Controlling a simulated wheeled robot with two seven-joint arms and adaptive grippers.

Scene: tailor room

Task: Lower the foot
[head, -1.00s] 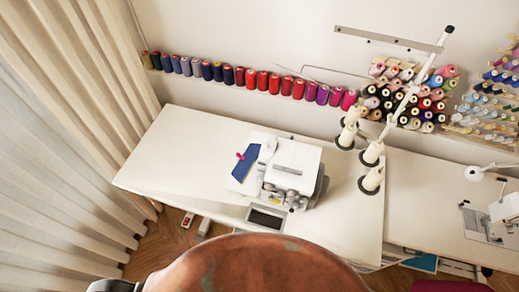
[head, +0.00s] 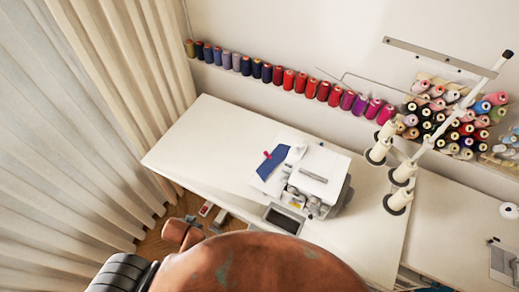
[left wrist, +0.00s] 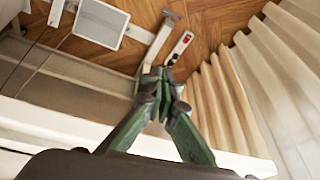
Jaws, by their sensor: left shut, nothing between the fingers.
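The white sewing machine (head: 322,166) stands on the white table (head: 215,133), with a blue cloth piece (head: 271,165) at its left side. A small pink-red item (head: 267,154) lies on the cloth. The machine's foot is too small to make out in the head view. My left gripper (left wrist: 162,74) shows in the left wrist view, with its green fingers together and nothing between them. Beyond its tips are the floor and curtain, and the machine is not in that view. My right gripper is not in view.
Thread cones (head: 403,172) stand right of the machine under a tall thread stand (head: 440,118). Several spools (head: 289,79) line the wall. The curtain (head: 95,130) hangs at the left. A switch box with red (left wrist: 180,45) and a framed grey panel (left wrist: 100,23) lie toward the floor.

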